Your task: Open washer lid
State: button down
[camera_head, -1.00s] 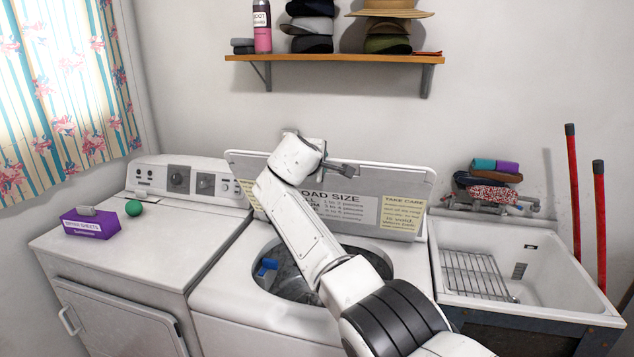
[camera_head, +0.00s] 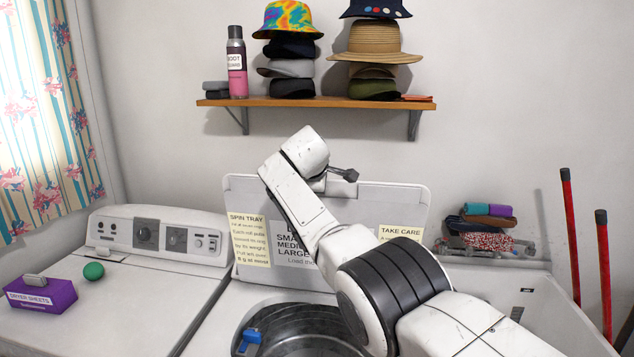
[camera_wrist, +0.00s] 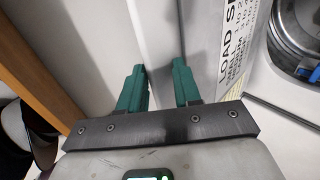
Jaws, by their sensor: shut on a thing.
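The washer lid (camera_head: 372,197) stands raised, nearly upright, at the back of the washer (camera_head: 215,325) in the head view. Its underside with printed labels faces me, partly covered by my arm. The round drum opening (camera_head: 305,322) below is uncovered, with a blue part (camera_head: 250,337) inside. In the wrist view, my gripper (camera_wrist: 160,76) has its two green fingers on either side of the lid's edge (camera_wrist: 163,45), shut on it. In the head view the fingers are mostly hidden behind my wrist at the lid's top edge.
A wooden shelf (camera_head: 300,102) with hats and a spray can is on the wall above the lid. A dryer (camera_head: 130,290) with a purple box (camera_head: 42,295) and green ball (camera_head: 94,271) stands left.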

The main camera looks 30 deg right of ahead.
jog(key=shift+s+f, duration=0.1)
jog(key=shift+f, duration=0.55)
jog(key=c, duration=1.2)
grip_release()
jog(key=shift+d, duration=0.1)
jog(key=shift+r, duration=0.15)
jog(key=b+v, duration=0.4)
jog(key=v, duration=0.7)
